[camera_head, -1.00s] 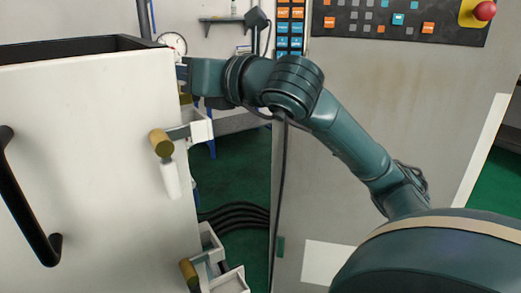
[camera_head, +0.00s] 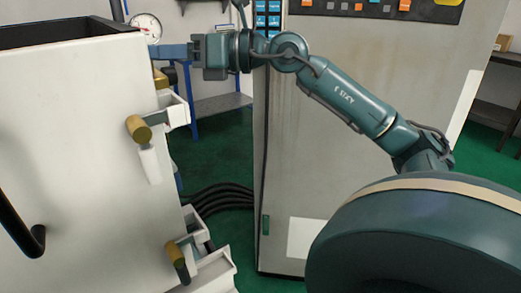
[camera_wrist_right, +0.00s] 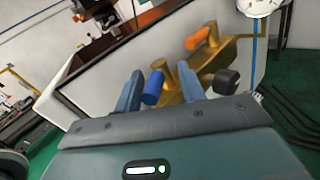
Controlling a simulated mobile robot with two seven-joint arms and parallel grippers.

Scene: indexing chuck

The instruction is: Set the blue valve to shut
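The blue valve's handle (camera_wrist_right: 153,87) shows in the right wrist view, a short blue bar on a brass stem and brass pipework (camera_wrist_right: 190,82). My right gripper (camera_wrist_right: 160,84) is open, with one finger on each side of the blue handle; I cannot tell whether either touches it. In the head view my right gripper (camera_head: 172,51) reaches left, its fingers beside the white cabinet's back edge. A bit of brass (camera_head: 160,78) shows beneath them, while the blue handle is hidden there. My left gripper is not in view.
An orange handle (camera_wrist_right: 197,38) and a black knob (camera_wrist_right: 225,82) sit close to the blue handle. The white cabinet (camera_head: 80,110) has brass-ended brackets (camera_head: 140,129) on its side. A grey control cabinet (camera_head: 330,170) stands behind my right arm. Black cables (camera_head: 222,198) cross the green floor.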

